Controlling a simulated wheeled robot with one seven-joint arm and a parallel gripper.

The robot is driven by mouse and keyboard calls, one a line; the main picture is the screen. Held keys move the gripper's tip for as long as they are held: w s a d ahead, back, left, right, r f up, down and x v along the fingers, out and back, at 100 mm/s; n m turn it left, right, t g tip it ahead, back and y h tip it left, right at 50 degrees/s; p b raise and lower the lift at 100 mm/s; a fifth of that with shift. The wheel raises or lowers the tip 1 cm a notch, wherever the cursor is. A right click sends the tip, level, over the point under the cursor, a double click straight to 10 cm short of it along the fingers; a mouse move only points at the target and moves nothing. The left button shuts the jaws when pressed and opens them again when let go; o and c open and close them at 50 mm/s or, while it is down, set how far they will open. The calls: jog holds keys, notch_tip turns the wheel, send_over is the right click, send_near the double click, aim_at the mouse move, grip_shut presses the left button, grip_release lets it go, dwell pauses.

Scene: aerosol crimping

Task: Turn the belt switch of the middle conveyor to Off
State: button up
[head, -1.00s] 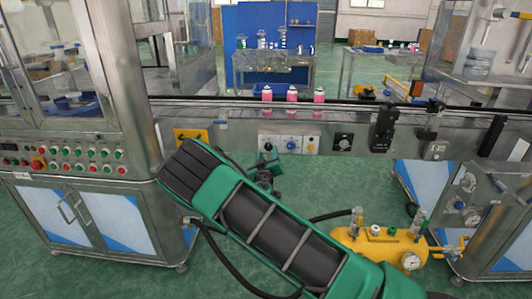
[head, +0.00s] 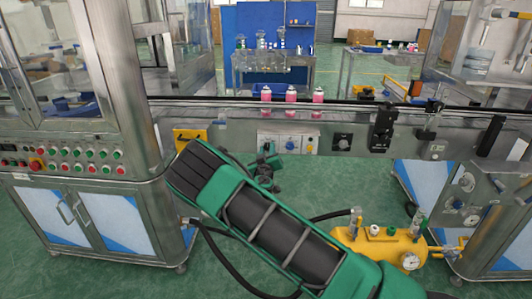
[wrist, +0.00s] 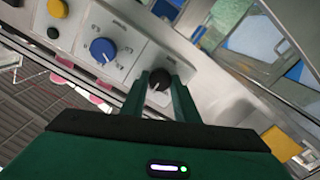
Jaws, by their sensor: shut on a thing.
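The control panel (head: 279,136) on the front of the middle conveyor (head: 228,110) carries a black rotary knob (wrist: 158,80), a blue knob (head: 290,144) and a yellow button (head: 309,148). In the wrist view the blue knob (wrist: 103,50) and yellow button (wrist: 58,8) lie to the left of the black knob. My gripper (wrist: 159,82) has its two green fingers closed on either side of the black knob. A pale pointer mark shows on the knob, but its label is too small to read. In the head view my gripper (head: 264,162) is at the panel's left end and hides this knob.
Several pink bottles (head: 291,95) stand on the belt above the panel. A yellow plate (head: 190,135) is to the left. A yellow tank (head: 380,246) stands at lower right, and a steel cabinet (head: 85,215) at left.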

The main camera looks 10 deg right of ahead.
jog(key=shift+a+n, duration=0.25)
jog(key=shift+n, duration=0.05)
jog(key=n, duration=0.5)
jog(key=shift+f, duration=0.1)
jog(key=shift+a+n, duration=0.15)
jog(key=shift+n, duration=2.05)
jog(key=o, duration=0.9)
jog(key=shift+f, duration=0.1)
jog(key=shift+o, duration=0.8)
jog(key=shift+d, duration=0.2)
